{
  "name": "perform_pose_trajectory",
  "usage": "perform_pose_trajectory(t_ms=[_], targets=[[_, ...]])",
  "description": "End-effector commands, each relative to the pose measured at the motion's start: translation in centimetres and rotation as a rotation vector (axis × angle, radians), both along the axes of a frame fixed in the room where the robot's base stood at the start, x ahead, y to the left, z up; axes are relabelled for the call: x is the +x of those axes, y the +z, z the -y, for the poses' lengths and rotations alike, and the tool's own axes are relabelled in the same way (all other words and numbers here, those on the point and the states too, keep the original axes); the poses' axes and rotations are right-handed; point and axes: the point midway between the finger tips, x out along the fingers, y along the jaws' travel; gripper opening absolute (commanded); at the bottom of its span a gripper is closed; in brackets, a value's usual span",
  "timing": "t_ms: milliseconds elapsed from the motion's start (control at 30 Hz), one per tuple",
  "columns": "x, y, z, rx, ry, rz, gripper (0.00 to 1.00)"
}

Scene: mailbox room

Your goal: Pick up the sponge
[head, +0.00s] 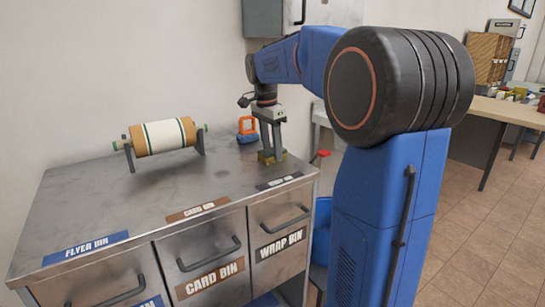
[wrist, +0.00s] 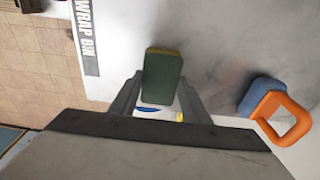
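The sponge (head: 268,158) is a small block, dark green on one broad face with a yellowish layer. It is on the metal counter top near its right end, beside the wrap bin label. In the wrist view the sponge (wrist: 162,76) shows its green face between my two fingertips. My gripper (head: 271,151) points straight down over it, with its fingers apart and one on each side of the sponge. In the wrist view my gripper (wrist: 160,84) shows both fingertips close to the sponge's sides. Whether they press on it is unclear.
An orange-handled blue object (head: 247,130) stands just behind the sponge. A striped roll on a stand (head: 162,137) is further left. The counter (head: 100,205) has bare room in front. The wall is close behind. A wooden desk (head: 505,110) stands far right.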

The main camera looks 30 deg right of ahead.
Motion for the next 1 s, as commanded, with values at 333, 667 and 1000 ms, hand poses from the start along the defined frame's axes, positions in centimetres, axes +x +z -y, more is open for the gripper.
perform_pose_trajectory(t_ms=[333, 667, 1000], targets=[[0.0, 0.6, 0.0, 0.0, 0.0, 0.002, 0.19], [0.1, 6.2, 0.0, 0.0, 0.0, 0.002, 0.19], [0.0, 10.2, 0.0, 0.0, 0.0, 0.001, 0.19]])
